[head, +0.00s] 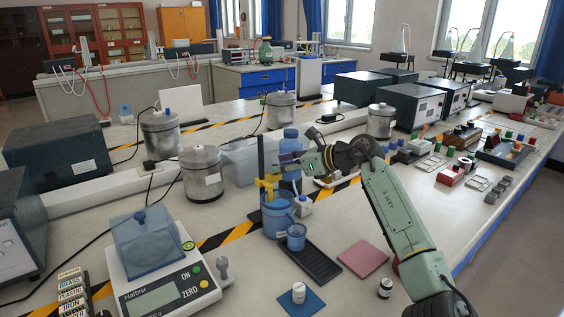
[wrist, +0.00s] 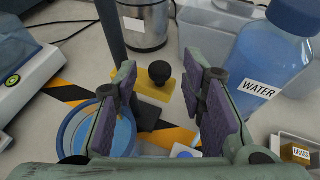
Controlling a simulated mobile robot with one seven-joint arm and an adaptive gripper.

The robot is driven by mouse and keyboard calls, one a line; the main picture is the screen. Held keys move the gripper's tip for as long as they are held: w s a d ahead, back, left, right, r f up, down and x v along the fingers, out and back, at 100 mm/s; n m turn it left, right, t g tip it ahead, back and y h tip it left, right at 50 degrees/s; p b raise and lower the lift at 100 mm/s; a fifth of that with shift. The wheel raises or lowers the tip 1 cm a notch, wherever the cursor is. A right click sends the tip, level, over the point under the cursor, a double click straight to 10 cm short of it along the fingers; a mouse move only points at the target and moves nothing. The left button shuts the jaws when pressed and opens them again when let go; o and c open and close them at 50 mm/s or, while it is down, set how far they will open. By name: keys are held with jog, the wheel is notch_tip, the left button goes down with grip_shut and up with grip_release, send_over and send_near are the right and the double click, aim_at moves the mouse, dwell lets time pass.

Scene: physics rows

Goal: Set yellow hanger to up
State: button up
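The yellow hanger (head: 268,184) sits on a dark upright post (head: 261,158), over a blue-rimmed bucket (head: 277,217) of blue liquid. My gripper (head: 287,159) is just right of the post and a little above the hanger. In the wrist view my gripper (wrist: 159,64) is open, with a wide gap between its purple pads. I see no contact with the knob. My left finger covers part of the bucket.
A blue water bottle (wrist: 268,55) stands close to the right finger. A metal can (wrist: 146,22) is behind. A scale (head: 165,285) stands to the left. A pink pad (head: 363,258) is right.

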jog(key=shift+w+a+f, duration=0.1)
jog(key=shift+a, duration=0.1)
jog(key=shift+c, duration=0.4)
grip_shut()
dwell(0.4)
